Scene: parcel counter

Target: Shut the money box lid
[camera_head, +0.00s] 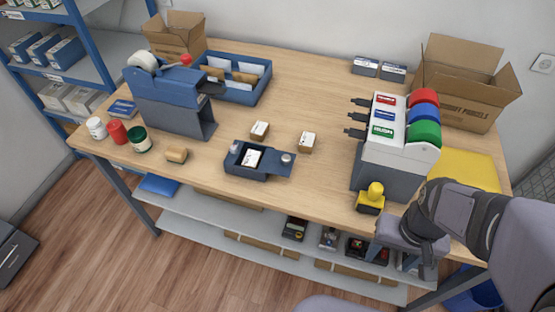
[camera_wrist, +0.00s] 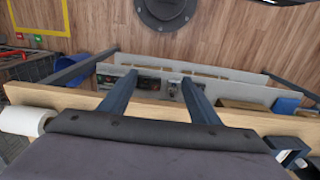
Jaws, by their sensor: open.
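The money box (camera_head: 246,170) is a small dark blue box near the front middle of the counter. It is open at the top, and a white card shows inside. A flat dark blue panel with a pale round knob, apparently its lid (camera_head: 281,168), sticks out to the right of the opening. My gripper (camera_head: 402,243) is at the counter's front right edge, well to the right of the box. In the wrist view its two fingers (camera_wrist: 160,98) are spread apart with nothing between them.
A yellow-handled stamp (camera_head: 371,197) and a label dispenser with coloured rolls (camera_head: 395,150) stand between my gripper and the box's right side. Two small card stacks (camera_head: 305,143) lie behind the box. A tape machine (camera_head: 175,100) stands left. Counter directly in front of the box is clear.

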